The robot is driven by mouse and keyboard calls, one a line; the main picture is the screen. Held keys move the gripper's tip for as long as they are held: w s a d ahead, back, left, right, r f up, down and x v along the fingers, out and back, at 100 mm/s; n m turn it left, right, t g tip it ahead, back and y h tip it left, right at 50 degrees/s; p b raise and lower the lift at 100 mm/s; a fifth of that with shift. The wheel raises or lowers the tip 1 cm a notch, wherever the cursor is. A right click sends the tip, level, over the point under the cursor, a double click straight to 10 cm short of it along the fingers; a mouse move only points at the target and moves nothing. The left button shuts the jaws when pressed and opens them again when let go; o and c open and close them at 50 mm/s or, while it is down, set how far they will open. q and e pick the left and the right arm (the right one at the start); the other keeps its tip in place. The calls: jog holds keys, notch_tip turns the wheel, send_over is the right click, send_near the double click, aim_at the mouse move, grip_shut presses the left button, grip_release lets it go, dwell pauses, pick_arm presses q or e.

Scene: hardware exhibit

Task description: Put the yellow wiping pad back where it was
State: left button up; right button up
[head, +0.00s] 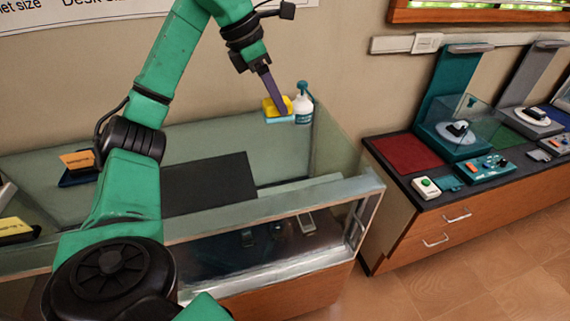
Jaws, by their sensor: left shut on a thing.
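The yellow wiping pad (271,107) has a yellow upper part and a light blue lower side. My left gripper (281,107) comes down from the upper middle and is shut on the pad. The pad is beside a white and teal spray bottle (304,107), at the back right of the glass display case. Whether the pad touches the surface below it or hangs just above it, I cannot tell. The fingers cover part of the pad. My right gripper is not in view.
The glass display case (355,192) has a raised front edge and a dark mat (210,184) on it. A dark holder with an orange card (77,160) stands at left. The right counter (392,168) carries several devices. Wooden floor (450,275) is clear at lower right.

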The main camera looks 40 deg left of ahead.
pick_arm(q)
jog(key=f+b, duration=0.1)
jog(key=f, duration=0.4)
jog(key=f+b, duration=0.2)
jog(key=f, duration=0.3)
jog(key=s+f+b, duration=0.1)
jog(key=f, duration=0.5)
jog(key=shift+b, duration=0.3)
jog(key=shift+s+f, duration=0.15)
jog(key=o, duration=1.3)
jog(key=shift+f, duration=0.1)
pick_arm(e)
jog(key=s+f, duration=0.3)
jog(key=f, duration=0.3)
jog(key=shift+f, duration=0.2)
